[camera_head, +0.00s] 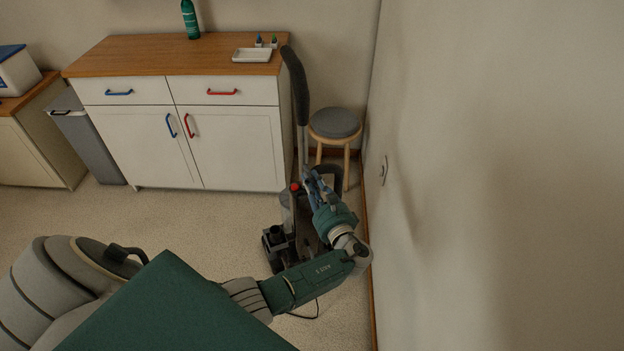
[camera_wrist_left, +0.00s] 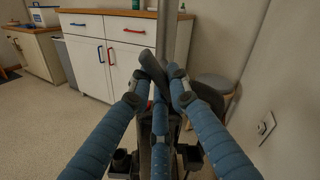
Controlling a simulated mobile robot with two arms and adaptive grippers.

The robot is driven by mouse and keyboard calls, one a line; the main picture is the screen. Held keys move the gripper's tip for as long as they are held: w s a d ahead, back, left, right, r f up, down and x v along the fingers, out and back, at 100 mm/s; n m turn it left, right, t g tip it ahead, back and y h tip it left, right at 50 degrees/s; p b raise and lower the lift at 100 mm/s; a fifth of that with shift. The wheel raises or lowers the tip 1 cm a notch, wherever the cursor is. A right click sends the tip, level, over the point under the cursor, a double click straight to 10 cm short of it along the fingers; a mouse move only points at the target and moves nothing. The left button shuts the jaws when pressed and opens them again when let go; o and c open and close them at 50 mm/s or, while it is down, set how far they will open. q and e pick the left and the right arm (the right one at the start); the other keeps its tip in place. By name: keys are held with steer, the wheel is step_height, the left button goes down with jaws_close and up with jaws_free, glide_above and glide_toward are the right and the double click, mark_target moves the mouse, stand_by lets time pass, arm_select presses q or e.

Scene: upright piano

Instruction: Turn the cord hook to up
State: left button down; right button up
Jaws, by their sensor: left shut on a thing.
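An upright vacuum cleaner stands on the floor with a dark handle grip (camera_head: 297,85) on a grey tube. My left gripper (camera_head: 313,180) is at the tube's lower part, close above the vacuum body. In the left wrist view my blue-covered fingers (camera_wrist_left: 158,82) close around a dark grey slanted piece (camera_wrist_left: 151,66) in front of the tube (camera_wrist_left: 168,30). This piece appears to be the cord hook. It slants up to the left; the fingers hide its lower end. My right gripper is not in view.
A white cabinet (camera_head: 236,145) with a wooden top stands behind the vacuum. A round grey stool (camera_head: 335,123) is right behind it. The wall with an outlet (camera_head: 383,170) is close on the right. A cord (camera_head: 305,316) lies on the floor. Open floor is at left.

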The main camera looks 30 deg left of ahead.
arm_select(q)
steer(key=m+p, duration=0.2)
steer(key=m, duration=0.3)
steer(key=shift+s+d+f, duration=0.1)
steer(key=shift+d, duration=0.05)
steer(key=shift+f+m+p, duration=0.1)
steer(key=shift+m+p, duration=0.2)
steer(key=shift+m, duration=0.7)
steer(key=c, duration=1.8)
jaws_free()
steer(key=shift+o, duration=1.2)
steer(key=shift+r, duration=0.2)
